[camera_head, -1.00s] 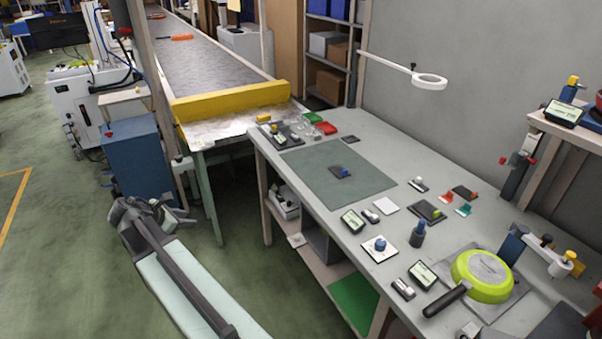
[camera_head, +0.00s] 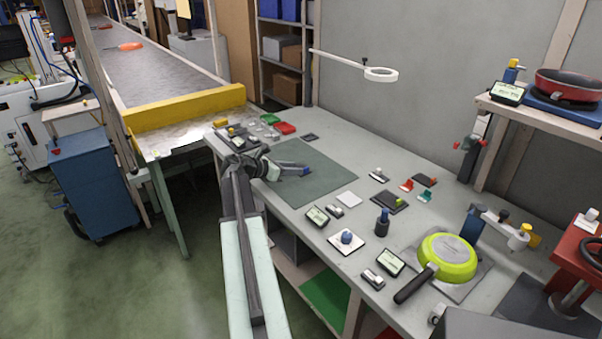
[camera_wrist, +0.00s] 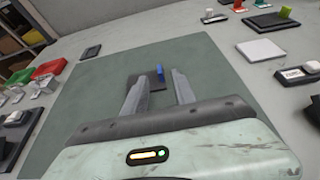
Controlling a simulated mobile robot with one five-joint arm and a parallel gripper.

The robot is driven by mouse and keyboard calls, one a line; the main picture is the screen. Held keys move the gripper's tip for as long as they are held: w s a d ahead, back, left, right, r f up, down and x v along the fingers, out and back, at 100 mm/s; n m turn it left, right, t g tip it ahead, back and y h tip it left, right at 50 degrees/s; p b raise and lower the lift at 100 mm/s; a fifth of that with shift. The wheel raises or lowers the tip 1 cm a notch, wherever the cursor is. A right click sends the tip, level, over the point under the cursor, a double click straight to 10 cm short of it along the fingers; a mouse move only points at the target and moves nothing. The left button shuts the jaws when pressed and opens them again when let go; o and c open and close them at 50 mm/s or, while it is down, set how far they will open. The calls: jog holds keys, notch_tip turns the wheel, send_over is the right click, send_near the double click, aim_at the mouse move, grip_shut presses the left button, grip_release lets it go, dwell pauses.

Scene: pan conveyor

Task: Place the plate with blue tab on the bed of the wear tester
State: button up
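The dark plate with its upright blue tab lies on the green-grey mat (camera_head: 325,180) on the bench. In the head view its blue tab (camera_head: 306,171) shows at my fingertips; most of the plate is hidden. In the wrist view the blue tab (camera_wrist: 160,71) stands between and just beyond the fingertips. My gripper (camera_wrist: 158,77) is open, with its fingers pointing at the tab; contact cannot be told. It also shows in the head view (camera_head: 297,170). A blue column with a horizontal arm (camera_head: 497,217), possibly the wear tester, stands at the right; its bed cannot be made out clearly.
A lime-green pan (camera_head: 447,257) lies on a grey sheet at the right. A dark plate with a green tab (camera_head: 391,201), a dark cylinder (camera_head: 382,222) and small displays stand right of the mat.

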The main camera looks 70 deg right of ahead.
jog(key=b+x, duration=0.2)
jog(key=x, duration=0.3)
jog(key=shift+f, duration=0.1)
grip_shut()
notch_tip(320, 180, up, 4)
jog(key=p, duration=0.4)
jog(key=shift+a, duration=0.2)
jog(key=s+a, duration=0.2)
jog(key=a, duration=0.3)
jog(key=s+a+r, duration=0.1)
jog(key=a, duration=0.3)
jog(key=s+a+p, duration=0.1)
jog(key=s+a, duration=0.1)
jog(key=a, duration=0.3)
jog(key=shift+s+a+r, duration=0.15)
jog(key=shift+s+a, duration=0.15)
jog(key=shift+s, duration=0.05)
jog(key=shift+r, duration=0.1)
